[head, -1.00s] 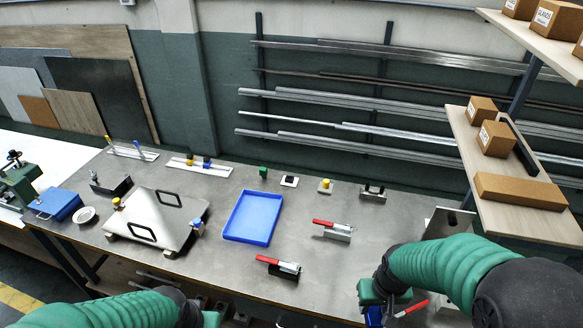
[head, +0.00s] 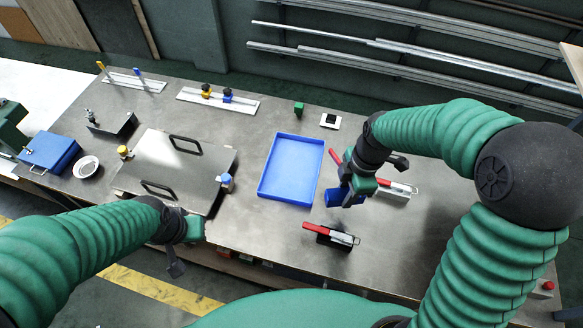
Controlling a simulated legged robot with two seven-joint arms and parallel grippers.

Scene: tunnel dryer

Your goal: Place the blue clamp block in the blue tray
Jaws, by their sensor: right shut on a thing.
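The blue tray (head: 290,172) lies empty on the grey table, just left of my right gripper. My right gripper (head: 352,190) is shut on the blue clamp block (head: 334,197). The block is close to the tray's right side and partly hidden by the gripper. A red handle shows above it. I cannot tell how high the block is above the table. My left gripper (head: 178,258) hangs near the table's front edge, below the metal plate; its jaw opening is not clear.
A red-handled clamp (head: 330,236) stands in front of the tray, and another (head: 396,190) stands right of my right gripper. A metal plate with two handles (head: 180,170) lies left of the tray. A small green block (head: 298,109) is behind the tray.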

